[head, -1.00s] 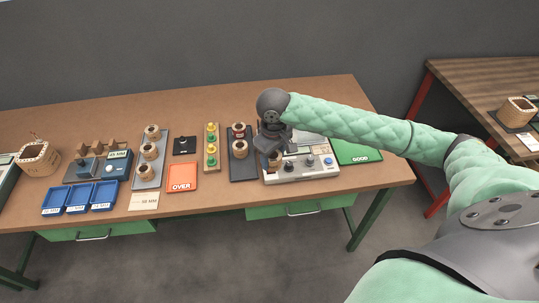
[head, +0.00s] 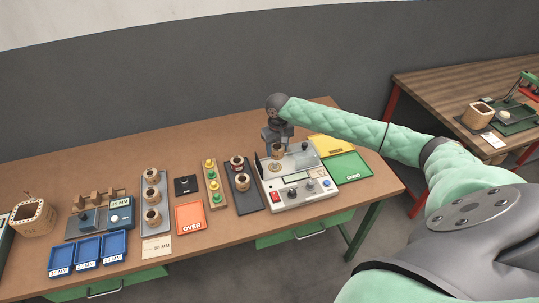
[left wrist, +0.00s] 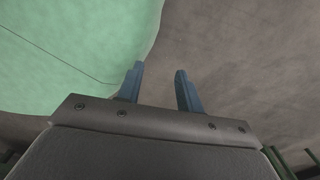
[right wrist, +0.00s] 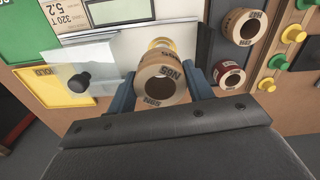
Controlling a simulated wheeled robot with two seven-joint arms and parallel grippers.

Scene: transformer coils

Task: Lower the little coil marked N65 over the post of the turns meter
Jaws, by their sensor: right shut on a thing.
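My right gripper (right wrist: 160,95) is shut on a small tan coil (right wrist: 159,88) with N65 on its face, seen in the right wrist view. The head view shows the right gripper (head: 277,142) holding the coil (head: 277,152) over the back left part of the white turns meter (head: 268,187). A pale yellow round part (right wrist: 161,43), possibly the meter's post, shows just beyond the coil in the right wrist view. The coil hides part of it, and I cannot tell the gap between them. My left gripper (left wrist: 159,82) is open and empty, away from the table.
A dark plate (head: 247,203) with coils stands close left of the meter. A clear panel with a black knob (right wrist: 84,80) is beside the held coil. The yellow tray (head: 328,145) and green GOOD tray (head: 350,167) lie right of the meter. An orange OVER tray (head: 190,217) lies farther left.

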